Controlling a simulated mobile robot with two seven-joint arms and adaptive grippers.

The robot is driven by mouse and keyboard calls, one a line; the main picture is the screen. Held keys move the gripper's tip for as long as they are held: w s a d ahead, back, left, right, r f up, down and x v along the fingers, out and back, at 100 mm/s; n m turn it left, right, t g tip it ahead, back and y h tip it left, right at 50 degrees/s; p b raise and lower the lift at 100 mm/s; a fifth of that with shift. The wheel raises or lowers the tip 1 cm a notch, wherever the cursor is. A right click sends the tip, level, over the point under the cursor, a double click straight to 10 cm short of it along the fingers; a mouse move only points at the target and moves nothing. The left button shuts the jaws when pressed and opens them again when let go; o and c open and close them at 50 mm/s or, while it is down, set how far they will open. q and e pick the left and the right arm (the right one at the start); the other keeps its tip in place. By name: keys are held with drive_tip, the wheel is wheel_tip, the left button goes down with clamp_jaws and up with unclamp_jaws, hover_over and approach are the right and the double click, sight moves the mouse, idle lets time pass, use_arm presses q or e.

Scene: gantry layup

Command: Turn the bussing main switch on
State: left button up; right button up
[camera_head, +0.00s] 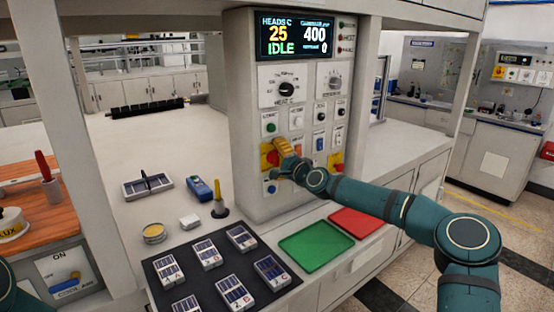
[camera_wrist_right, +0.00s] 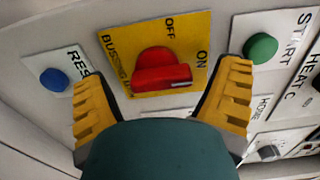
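The bussing main switch (camera_wrist_right: 160,70) is a red rotary knob on a yellow plate (camera_wrist_right: 115,45) marked OFF and ON. In the right wrist view its bar lies roughly crosswise, with a white mark at its right end. In the head view the yellow plate (camera_head: 265,158) is partly hidden by my right gripper (camera_head: 284,152). My right gripper's yellow fingers (camera_wrist_right: 160,85) are open, one on each side of the knob, with gaps visible in the wrist view. Whether the palm touches the knob cannot be told. My left gripper is out of view.
A green START button (camera_wrist_right: 261,47) and a blue reset button (camera_wrist_right: 54,80) flank the plate. The panel display (camera_head: 294,37) reads 25, IDLE and 400. Below are a green tray (camera_head: 316,246), a red tray (camera_head: 355,223) and a dark mat (camera_head: 205,294) with several labelled blocks.

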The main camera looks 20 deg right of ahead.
drive_tip(key=v, duration=1.2)
idle(0.6)
